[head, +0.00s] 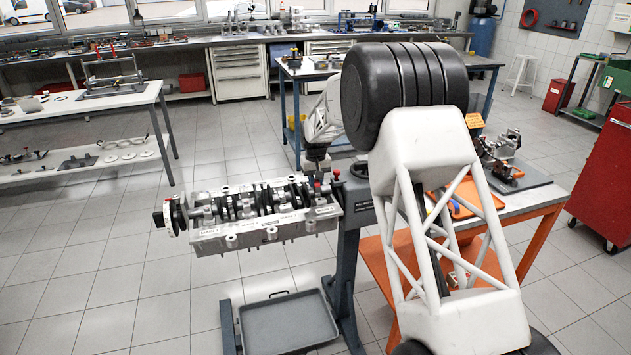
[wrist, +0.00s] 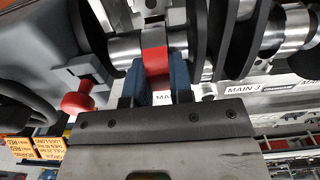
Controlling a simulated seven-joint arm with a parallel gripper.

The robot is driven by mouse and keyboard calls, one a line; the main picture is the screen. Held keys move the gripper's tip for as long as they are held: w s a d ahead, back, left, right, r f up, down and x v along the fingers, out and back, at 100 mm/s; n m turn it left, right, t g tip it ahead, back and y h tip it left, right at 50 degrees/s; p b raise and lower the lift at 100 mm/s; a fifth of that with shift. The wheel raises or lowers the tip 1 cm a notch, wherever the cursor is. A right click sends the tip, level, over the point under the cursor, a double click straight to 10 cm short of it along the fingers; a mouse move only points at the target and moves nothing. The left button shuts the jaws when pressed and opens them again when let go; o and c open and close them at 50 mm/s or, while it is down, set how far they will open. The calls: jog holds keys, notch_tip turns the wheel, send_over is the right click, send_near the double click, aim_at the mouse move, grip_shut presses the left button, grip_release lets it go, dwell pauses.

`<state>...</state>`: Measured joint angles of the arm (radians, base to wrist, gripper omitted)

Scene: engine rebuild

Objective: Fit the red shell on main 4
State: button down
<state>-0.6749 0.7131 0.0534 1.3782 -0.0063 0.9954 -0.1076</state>
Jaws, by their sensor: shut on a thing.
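The red shell (wrist: 155,58) is in the wrist view, between the blue fingers of my gripper (wrist: 158,80). My gripper is shut on it. The shell lies against a bright journal of the crankshaft (wrist: 126,48); whether it is seated cannot be told. In the head view the crankshaft (head: 235,206) lies in the engine block (head: 265,233), and my gripper (head: 318,168) is over the block's right end, partly hidden by my arm.
A red knob (wrist: 78,101) is close left of the fingers. Dark crank webs (wrist: 205,35) stand close to the right. The block is on a stand (head: 349,235) above a grey tray (head: 287,322). An orange bench (head: 545,205) stands right of the stand.

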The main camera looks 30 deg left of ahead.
jog(key=shift+r, duration=0.2)
dwell(0.6)
jog(key=c, duration=1.2)
grip_release()
jog(key=shift+c, duration=0.2)
jog(key=shift+r, duration=1.5)
jog(key=o, duration=0.5)
jog(key=shift+o, duration=0.2)
